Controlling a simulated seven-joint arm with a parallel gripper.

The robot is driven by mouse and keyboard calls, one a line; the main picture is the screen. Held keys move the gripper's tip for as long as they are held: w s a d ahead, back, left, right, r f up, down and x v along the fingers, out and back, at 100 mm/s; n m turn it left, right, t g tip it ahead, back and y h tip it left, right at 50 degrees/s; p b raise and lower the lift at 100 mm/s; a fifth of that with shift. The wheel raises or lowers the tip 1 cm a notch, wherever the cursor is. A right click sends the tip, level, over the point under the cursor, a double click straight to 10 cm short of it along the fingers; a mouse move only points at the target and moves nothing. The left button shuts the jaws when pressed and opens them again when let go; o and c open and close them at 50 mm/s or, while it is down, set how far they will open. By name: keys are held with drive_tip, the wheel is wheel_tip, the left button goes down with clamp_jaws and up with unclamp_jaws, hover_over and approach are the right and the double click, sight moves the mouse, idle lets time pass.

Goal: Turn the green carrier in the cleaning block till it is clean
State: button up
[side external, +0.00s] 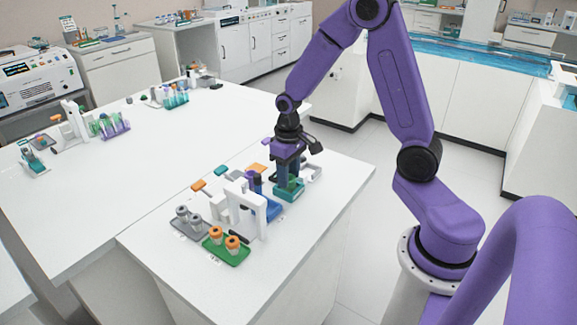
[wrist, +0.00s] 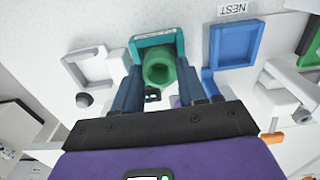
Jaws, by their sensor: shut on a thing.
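The green carrier (wrist: 160,68) is a round hollow piece between the two dark blue fingers of my gripper (wrist: 160,78) in the wrist view. My gripper is shut on it. The teal cleaning block (wrist: 150,41) is right at the carrier, and the carrier appears to stand in it. In the side view my gripper (side external: 288,178) points down over the teal block (side external: 290,193), and its fingers hide most of the carrier. I cannot tell from these frames how clean the carrier is.
A blue square tray (wrist: 232,64) by a NEST label lies beside the block. A grey open bracket (wrist: 92,68) is on its other side. A white frame (side external: 246,208), a green tray with orange-topped pieces (side external: 238,258) and a grey tray (side external: 184,229) stand nearby. The table's front is clear.

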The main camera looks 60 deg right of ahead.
drive_tip(key=shift+f, duration=0.35)
drive_tip(key=shift+f, duration=0.1)
idle(0.6)
drive_tip(key=n, duration=0.6)
drive_tip(key=shift+n, duration=0.4)
drive_tip(key=n, duration=0.6)
drive_tip(key=m, duration=0.5)
drive_tip(key=shift+m, duration=0.3)
drive_tip(key=m, duration=0.7)
